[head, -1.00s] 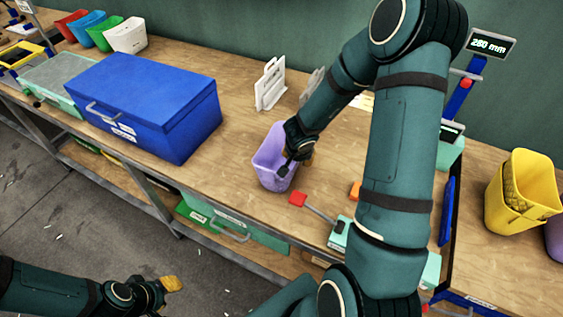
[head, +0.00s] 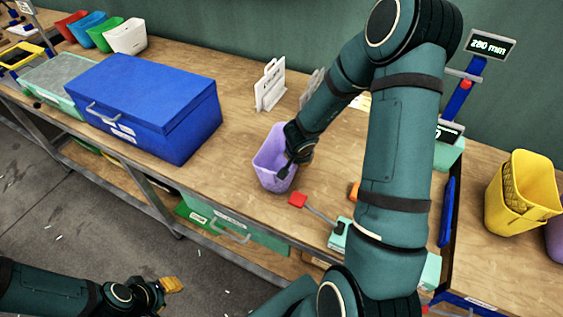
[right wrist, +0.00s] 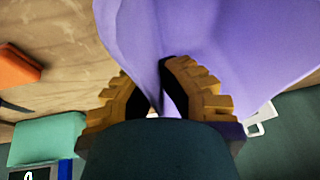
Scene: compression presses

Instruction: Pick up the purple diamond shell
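The purple diamond shell (head: 269,160) is an open, tapered purple container standing on the wooden bench, in the middle of the head view. My right gripper (head: 291,166) is at its right side, with the forearm partly covering the shell. In the right wrist view the shell's purple wall (right wrist: 235,45) fills the top, and the yellow ridged fingers of my right gripper (right wrist: 160,95) close on its edge from both sides. The shell's base appears to rest on the bench. My left gripper (head: 171,285) is low at the left, away from the bench; its finger gap is unclear.
A large blue box (head: 145,105) stands left of the shell. A lever with a red knob (head: 298,200) is close in front. A white holder (head: 270,85) stands behind. Yellow containers (head: 520,195) stand at far right. Bare bench lies between the blue box and shell.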

